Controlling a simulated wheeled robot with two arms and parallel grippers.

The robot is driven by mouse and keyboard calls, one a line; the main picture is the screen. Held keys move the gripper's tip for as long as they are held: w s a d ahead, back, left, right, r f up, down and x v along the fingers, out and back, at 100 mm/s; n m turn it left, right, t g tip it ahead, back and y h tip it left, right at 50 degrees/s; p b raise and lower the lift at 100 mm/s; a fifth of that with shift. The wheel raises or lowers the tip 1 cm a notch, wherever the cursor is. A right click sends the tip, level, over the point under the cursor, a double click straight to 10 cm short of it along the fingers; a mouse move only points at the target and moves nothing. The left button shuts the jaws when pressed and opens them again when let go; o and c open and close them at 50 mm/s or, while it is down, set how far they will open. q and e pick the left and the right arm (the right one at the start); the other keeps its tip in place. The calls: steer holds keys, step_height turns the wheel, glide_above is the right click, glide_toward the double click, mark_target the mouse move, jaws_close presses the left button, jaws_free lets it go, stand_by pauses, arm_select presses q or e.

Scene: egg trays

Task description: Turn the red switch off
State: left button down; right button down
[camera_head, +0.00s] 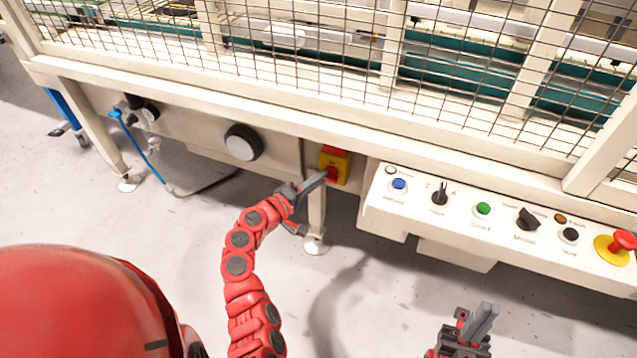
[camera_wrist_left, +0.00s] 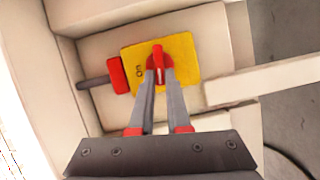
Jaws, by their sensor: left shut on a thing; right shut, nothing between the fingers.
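The red switch (camera_wrist_left: 158,62) is a red knob on a yellow plate (camera_wrist_left: 186,50), mounted on the machine's beige frame. The word "ON" is legible on the plate in the left wrist view. In the head view the yellow and red switch box (camera_head: 334,164) sits below the frame rail, left of the control panel. My left gripper (camera_wrist_left: 160,76) is shut on the red knob, with its fingers on either side of it. In the head view its fingertips (camera_head: 322,176) are at the switch box. My right gripper (camera_head: 482,320) is shut and empty, low at the right.
A white control panel (camera_head: 465,232) with several buttons and a red emergency knob (camera_head: 624,240) stands at the right. A large black-rimmed dial (camera_head: 242,143) and a blue hose (camera_head: 140,138) are at the left. Wire mesh (camera_head: 300,45) closes the machine above. Grey floor is clear below.

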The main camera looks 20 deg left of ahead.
arm_select(q)
steer(key=shift+f+n+t+b, duration=0.15)
steer(key=shift+n+t+b, duration=0.2)
steer(key=shift+n, duration=0.35)
steer(key=c, duration=0.9)
jaws_free()
steer(key=p+v, duration=0.2)
steer(key=v, duration=1.5)
steer(key=shift+s+a+f, duration=0.15)
steer(key=shift+a, duration=0.15)
